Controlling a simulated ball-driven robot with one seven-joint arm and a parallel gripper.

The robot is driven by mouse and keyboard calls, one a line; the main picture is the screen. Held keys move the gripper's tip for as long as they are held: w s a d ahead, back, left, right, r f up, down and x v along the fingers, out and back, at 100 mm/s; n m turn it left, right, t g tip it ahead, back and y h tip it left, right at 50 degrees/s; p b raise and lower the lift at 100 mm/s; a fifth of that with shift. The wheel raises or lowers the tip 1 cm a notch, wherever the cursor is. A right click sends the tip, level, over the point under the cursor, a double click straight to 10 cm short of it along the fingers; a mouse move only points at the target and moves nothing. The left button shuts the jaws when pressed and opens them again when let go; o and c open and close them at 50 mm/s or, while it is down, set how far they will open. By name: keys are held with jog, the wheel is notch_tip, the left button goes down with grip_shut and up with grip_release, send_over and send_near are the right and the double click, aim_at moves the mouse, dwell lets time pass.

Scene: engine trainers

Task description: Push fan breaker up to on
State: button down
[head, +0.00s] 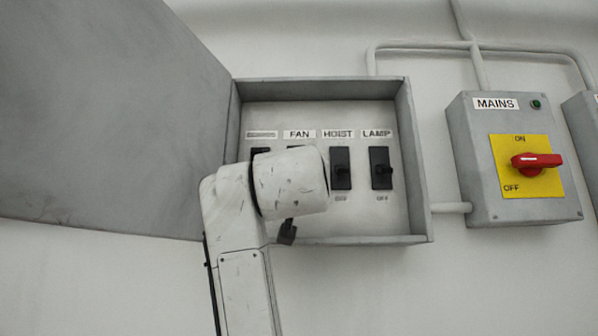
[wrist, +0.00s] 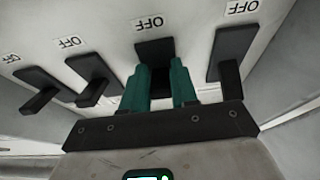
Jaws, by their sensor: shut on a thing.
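The fan breaker (wrist: 153,49) is a black switch inside the open grey panel box (head: 419,165), under the FAN label (head: 299,134). In the head view my wrist hides nearly all of it. In the wrist view my gripper (wrist: 160,70) reaches it with two green fingers, one on each side of its toggle. The fingers are shut on the toggle, which is mostly hidden between them. An OFF label (wrist: 149,22) shows beside the breaker there. The toggle's exact position cannot be told.
The hoist breaker (head: 340,168) and lamp breaker (head: 381,168) are close on the right, and another breaker (head: 260,151) is on the left. The box door (head: 110,110) hangs open at left. A mains switch box (head: 490,200) with a red handle is at right.

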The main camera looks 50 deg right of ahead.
jog(key=y+p, duration=0.1)
jog(key=r+g+y+p, duration=0.1)
jog(key=p, duration=0.1)
jog(key=shift+s+a+r+g, duration=0.1)
jog(key=shift+a+r+g, duration=0.1)
jog(key=shift+r+g, duration=0.1)
jog(key=shift+r+g+y+p, duration=0.2)
jog(key=shift+g+y+p, duration=0.4)
jog(key=shift+p, duration=0.4)
jog(key=shift+r+g+y, duration=0.25)
jog(key=shift+g+y, duration=0.45)
jog(key=shift+y, duration=0.3)
jog(key=shift+r+g+y, duration=0.35)
jog(key=shift+g+y, duration=0.45)
jog(key=shift+y, duration=0.3)
jog(key=shift+d, duration=0.1)
jog(key=c, duration=1)
grip_release()
jog(key=shift+o, duration=0.2)
